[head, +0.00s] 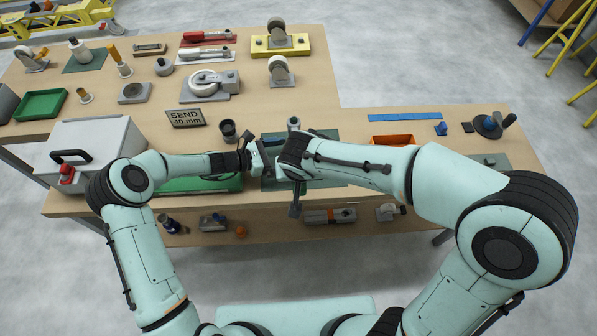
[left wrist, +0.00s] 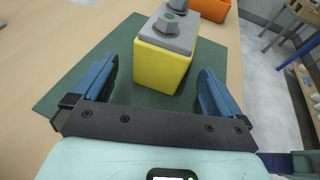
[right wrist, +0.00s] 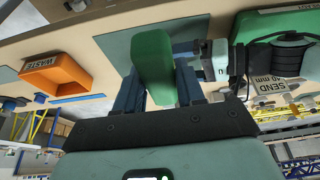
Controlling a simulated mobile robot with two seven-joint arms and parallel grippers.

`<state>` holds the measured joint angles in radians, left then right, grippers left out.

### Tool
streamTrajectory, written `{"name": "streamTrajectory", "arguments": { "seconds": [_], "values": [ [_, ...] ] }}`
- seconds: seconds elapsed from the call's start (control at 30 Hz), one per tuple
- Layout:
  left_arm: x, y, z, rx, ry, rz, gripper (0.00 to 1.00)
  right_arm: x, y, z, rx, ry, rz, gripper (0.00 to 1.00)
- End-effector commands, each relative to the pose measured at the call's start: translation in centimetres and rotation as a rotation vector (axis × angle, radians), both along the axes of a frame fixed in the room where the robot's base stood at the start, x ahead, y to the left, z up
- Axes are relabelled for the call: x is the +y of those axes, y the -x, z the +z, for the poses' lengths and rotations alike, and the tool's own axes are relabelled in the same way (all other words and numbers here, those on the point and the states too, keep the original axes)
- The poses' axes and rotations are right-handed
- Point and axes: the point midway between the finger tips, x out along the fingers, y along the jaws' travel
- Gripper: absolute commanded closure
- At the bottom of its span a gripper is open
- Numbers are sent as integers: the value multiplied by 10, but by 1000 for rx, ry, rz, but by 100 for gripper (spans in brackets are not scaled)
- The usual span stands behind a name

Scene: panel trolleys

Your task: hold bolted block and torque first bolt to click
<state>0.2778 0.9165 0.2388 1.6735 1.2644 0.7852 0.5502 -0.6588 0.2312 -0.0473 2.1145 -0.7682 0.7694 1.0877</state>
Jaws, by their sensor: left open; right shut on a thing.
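In the left wrist view a yellow block (left wrist: 163,66) stands on a dark green mat (left wrist: 75,85). A grey plate (left wrist: 180,38) with a bolt (left wrist: 170,18) marked green lies on its top. My left gripper (left wrist: 158,85) is open, with its blue fingers on either side of the block's near end and gaps showing. In the right wrist view my right gripper (right wrist: 155,85) is shut on a green handle (right wrist: 152,60); what tool it belongs to cannot be told. In the head view both grippers, left (head: 255,163) and right (head: 288,165), are close together over the mat, hiding the block.
An orange waste bin (head: 392,141) stands right of the mat. A dark cup (head: 228,130) and a SEND sign (head: 186,118) stand behind my left arm. A grey case (head: 92,145) is at the left.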

Motion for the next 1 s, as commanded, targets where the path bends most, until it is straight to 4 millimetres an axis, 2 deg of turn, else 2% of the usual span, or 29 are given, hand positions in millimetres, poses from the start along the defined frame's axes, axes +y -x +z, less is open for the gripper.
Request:
{"name": "streamTrajectory", "arguments": {
  "seconds": [0.3, 0.5, 0.7, 1.0],
  "values": [
    [60, 17, 20, -1, -2, 5, 0, 0, 0, 1, -3, -1, 0, 100],
    [90, 27, 29, 1, 0, 4, 0, 0, -1, 1, -3, -1, 0, 100],
    [101, 31, 33, 1, 0, 1, 0, 0, -1, 1, -3, -1, 0, 100],
    [101, 31, 33, 2, 2, 1, 0, 0, 0, 1, -3, -2, 1, 100]
  ]
}}
